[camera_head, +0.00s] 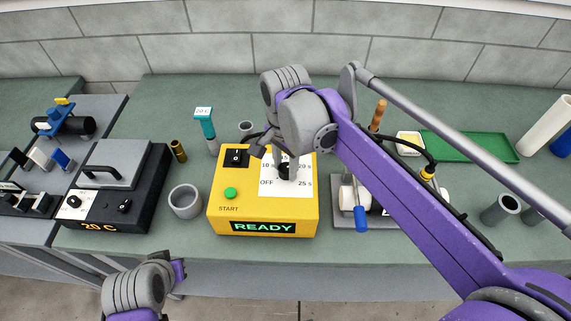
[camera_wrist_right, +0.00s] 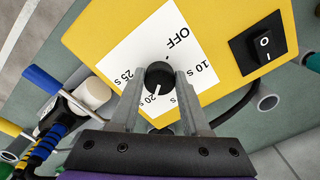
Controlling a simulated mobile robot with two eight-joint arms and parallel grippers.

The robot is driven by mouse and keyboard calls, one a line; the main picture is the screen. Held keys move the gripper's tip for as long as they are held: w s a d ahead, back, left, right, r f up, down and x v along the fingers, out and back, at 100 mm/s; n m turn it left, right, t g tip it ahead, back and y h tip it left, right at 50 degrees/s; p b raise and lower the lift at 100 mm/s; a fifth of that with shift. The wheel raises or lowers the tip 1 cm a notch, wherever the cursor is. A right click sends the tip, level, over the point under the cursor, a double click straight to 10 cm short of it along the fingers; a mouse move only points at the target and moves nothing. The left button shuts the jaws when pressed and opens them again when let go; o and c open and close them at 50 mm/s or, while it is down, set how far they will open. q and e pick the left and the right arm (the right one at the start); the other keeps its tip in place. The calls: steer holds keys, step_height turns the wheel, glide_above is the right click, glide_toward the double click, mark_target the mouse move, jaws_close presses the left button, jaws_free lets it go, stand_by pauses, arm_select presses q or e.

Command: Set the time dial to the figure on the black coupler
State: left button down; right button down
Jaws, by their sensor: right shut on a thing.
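The time dial is a black knob (camera_wrist_right: 158,75) on the white scale of the yellow timer box (camera_head: 225,214). My right gripper (camera_head: 287,168) is shut on the knob, with one finger on each side in the right wrist view (camera_wrist_right: 158,88). The knob's white mark points toward the 20 s figure. OFF, 10 s and 25 s also show; one figure is partly hidden by a finger. A black cylinder (camera_head: 77,126) sits under a blue clamp at the far left; I cannot read a figure on it. My left gripper (camera_head: 180,270) is at the bottom edge, its fingers unclear.
The timer's display (camera_head: 263,227) reads READY. It has a green START button (camera_head: 231,194) and a black switch (camera_head: 236,157). A grey ring (camera_head: 185,201) and a black heater reading 20 C (camera_head: 130,222) stand left. A green tray (camera_head: 470,146) lies at right, behind my arm.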

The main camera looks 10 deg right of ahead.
mark_target(285, 169)
steer(key=shift+m, duration=0.7)
steer(key=shift+c, duration=1.8)
jaws_free()
step_height(285, 169, up, 11)
steer(key=shift+p, duration=0.35)
steer(key=shift+f, duration=0.1)
